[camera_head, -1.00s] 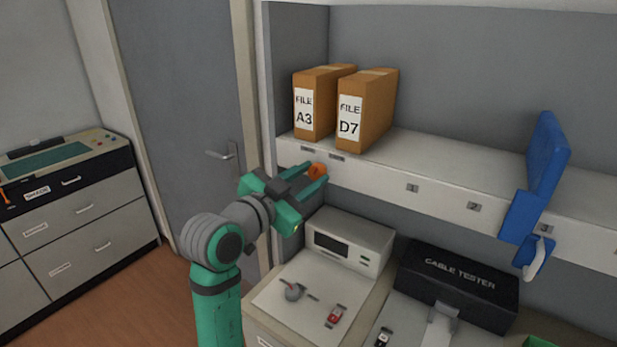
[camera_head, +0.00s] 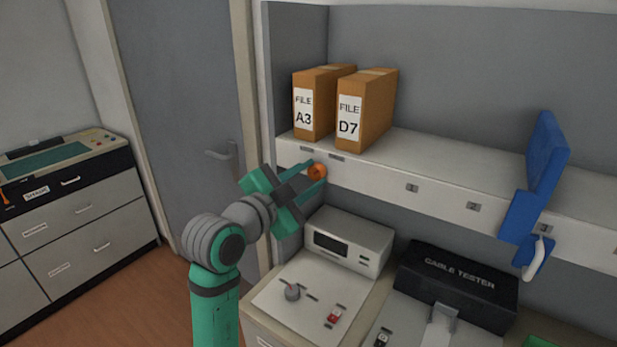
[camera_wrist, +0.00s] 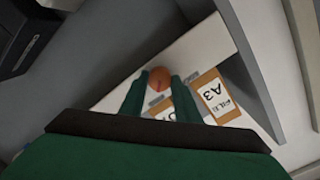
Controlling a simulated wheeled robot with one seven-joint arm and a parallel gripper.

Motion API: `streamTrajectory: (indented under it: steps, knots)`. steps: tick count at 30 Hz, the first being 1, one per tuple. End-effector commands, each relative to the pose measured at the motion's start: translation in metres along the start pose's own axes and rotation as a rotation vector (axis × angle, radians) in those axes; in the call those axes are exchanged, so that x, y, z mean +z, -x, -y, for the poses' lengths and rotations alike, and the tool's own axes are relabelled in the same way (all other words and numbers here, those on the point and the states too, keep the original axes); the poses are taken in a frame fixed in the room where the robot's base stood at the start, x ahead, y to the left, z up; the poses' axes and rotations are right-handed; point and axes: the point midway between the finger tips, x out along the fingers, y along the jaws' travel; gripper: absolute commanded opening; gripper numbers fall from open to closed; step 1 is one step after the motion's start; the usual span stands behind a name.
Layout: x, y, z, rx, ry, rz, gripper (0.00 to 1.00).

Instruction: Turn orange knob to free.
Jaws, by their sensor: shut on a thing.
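The orange knob (camera_head: 317,171) sits on the front edge of the white shelf, below the two files. It also shows in the wrist view (camera_wrist: 160,78), round, between the green fingertips. My gripper (camera_head: 313,176) is shut on the knob, with one finger on each side of it. Two small label plates (camera_head: 337,157) are on the shelf edge above the knob, but I cannot read them.
Files A3 (camera_head: 312,110) and D7 (camera_head: 362,115) stand on the shelf (camera_head: 440,195) just above the knob. A white instrument (camera_head: 350,240) and a black cable tester (camera_head: 458,285) stand below. A blue bracket-like object (camera_head: 540,175) hangs at the right.

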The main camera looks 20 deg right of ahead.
Motion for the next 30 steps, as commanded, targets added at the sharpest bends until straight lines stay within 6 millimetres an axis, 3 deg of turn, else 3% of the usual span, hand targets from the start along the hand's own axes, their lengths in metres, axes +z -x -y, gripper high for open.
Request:
streamTrajectory:
  steps: [5, 6, 8, 9, 20, 30]
  knots:
    - [-0.004, 0.000, 0.000, -0.001, -0.003, -0.007, 0.07]
    - [-0.004, 0.000, 0.000, -0.001, -0.003, -0.008, 0.31]
    - [-0.004, 0.000, 0.000, -0.001, -0.003, -0.007, 0.46]
    - [-0.003, 0.000, 0.000, 0.000, -0.003, -0.006, 0.48]
    - [-0.001, 0.005, 0.001, -0.002, 0.000, -0.002, 0.48]
    - [-0.001, 0.061, 0.000, -0.003, -0.002, -0.002, 0.48]
